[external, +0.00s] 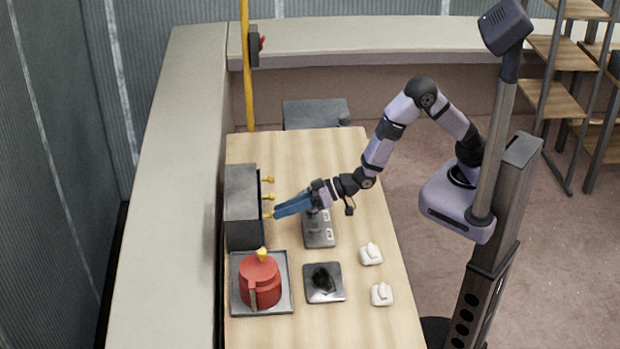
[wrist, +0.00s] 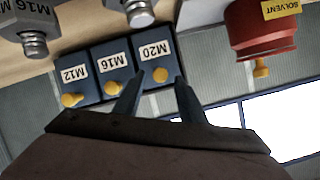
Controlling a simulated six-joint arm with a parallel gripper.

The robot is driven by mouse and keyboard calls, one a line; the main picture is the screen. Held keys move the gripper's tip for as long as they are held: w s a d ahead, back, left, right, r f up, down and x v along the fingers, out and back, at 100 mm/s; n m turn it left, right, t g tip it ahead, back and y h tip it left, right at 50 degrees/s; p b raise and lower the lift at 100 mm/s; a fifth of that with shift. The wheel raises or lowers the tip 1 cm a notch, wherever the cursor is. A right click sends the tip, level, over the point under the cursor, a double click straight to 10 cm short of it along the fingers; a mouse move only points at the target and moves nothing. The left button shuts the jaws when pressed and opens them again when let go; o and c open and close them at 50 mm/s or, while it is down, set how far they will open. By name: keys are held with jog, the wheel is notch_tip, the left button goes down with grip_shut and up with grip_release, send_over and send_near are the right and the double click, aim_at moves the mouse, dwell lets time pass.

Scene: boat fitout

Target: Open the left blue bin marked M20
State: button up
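The M20 bin (wrist: 150,52) is a dark blue drawer with a white label, at the right end of the row in the wrist view. Its yellow knob (wrist: 160,75) shows between my fingertips; whether they touch it I cannot tell. The drawer looks shut. My gripper (wrist: 158,79) is open, one finger on each side of the knob in the picture. In the external view my gripper (external: 276,213) is at the front of the dark cabinet (external: 242,205), by the knob nearest the camera (external: 267,215).
Bins M16 (wrist: 114,66) and M12 (wrist: 75,80) sit beside M20, with their own yellow knobs. A red solvent can (external: 260,283) stands on a tray (external: 238,305) close to the cabinet. A grey plate (external: 319,235) lies under my wrist. Large bolts (wrist: 34,44) show in the wrist view.

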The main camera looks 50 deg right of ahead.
jog(key=shift+w+a+f, duration=0.3)
jog(key=shift+w+a, duration=0.15)
jog(key=shift+a, duration=0.05)
